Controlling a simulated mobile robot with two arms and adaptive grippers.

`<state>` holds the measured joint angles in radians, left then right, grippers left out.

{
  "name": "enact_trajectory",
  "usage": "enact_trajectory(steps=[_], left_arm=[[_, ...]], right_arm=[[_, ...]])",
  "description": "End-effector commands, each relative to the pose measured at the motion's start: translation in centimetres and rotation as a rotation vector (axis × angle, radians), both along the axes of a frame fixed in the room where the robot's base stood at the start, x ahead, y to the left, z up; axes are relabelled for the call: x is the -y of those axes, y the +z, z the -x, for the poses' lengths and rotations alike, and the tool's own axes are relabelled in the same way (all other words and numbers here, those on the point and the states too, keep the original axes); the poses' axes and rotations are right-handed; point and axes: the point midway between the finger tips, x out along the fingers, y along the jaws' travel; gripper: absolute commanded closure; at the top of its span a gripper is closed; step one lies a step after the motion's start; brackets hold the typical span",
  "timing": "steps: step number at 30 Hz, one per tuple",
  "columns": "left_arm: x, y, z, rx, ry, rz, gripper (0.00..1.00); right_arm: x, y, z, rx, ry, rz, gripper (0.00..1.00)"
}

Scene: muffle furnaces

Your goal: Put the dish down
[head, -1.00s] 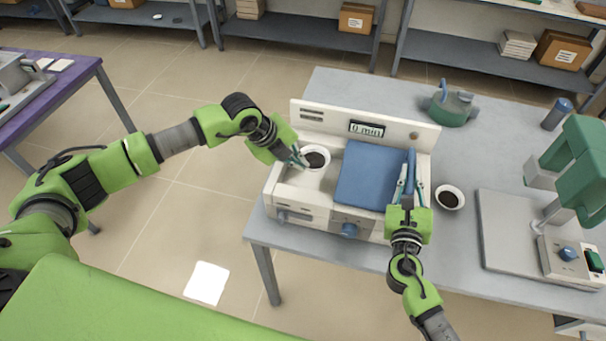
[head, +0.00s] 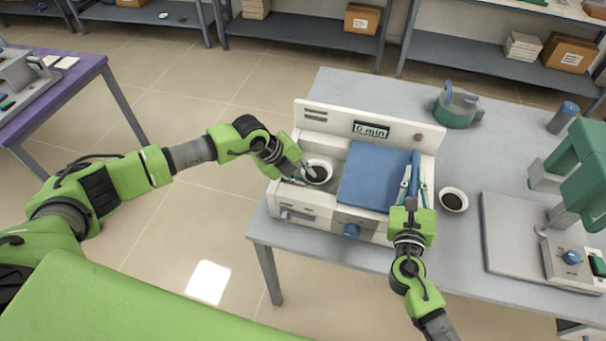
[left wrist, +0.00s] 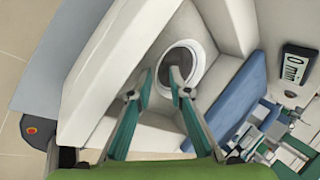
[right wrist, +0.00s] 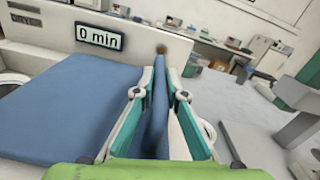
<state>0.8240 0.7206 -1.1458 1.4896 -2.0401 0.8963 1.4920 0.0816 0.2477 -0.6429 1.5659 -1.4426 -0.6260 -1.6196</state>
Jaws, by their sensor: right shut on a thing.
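A white dish with dark contents (head: 318,172) sits in the pale left part of the furnace (head: 300,210), left of the blue lid (head: 372,176). My left gripper (head: 304,174) is at the dish's left rim. In the left wrist view its fingers (left wrist: 161,74) stand apart, one outside the dish (left wrist: 181,64) and one overlapping it. The surface under the dish is partly hidden. My right gripper (head: 411,185) is shut on the blue upright handle (right wrist: 157,105) at the lid's right edge.
A second dish with dark contents (head: 453,199) stands on the grey table (head: 480,130) right of the furnace. A green round vessel (head: 455,110) is behind it. A green stand device (head: 575,180) occupies the table's right side.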

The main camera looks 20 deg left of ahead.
Motion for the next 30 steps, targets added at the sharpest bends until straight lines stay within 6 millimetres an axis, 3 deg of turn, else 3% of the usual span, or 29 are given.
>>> enact_trajectory(steps=[11, 24, 30], left_arm=[[-0.2, 0.6, 0.2, -0.003, -0.001, -0.003, 0.79], [-3.3, 8.2, 3.3, -0.001, 0.0, -0.004, 0.79], [-4.2, 10.3, 4.2, -0.001, 0.0, -0.003, 0.79]], right_arm=[[0.4, 0.1, -0.1, 0.002, -0.009, 0.002, 1.0], [0.4, 0.1, -0.1, 0.002, -0.009, 0.002, 1.0], [0.4, 0.1, -0.1, 0.003, -0.009, 0.002, 1.0]])
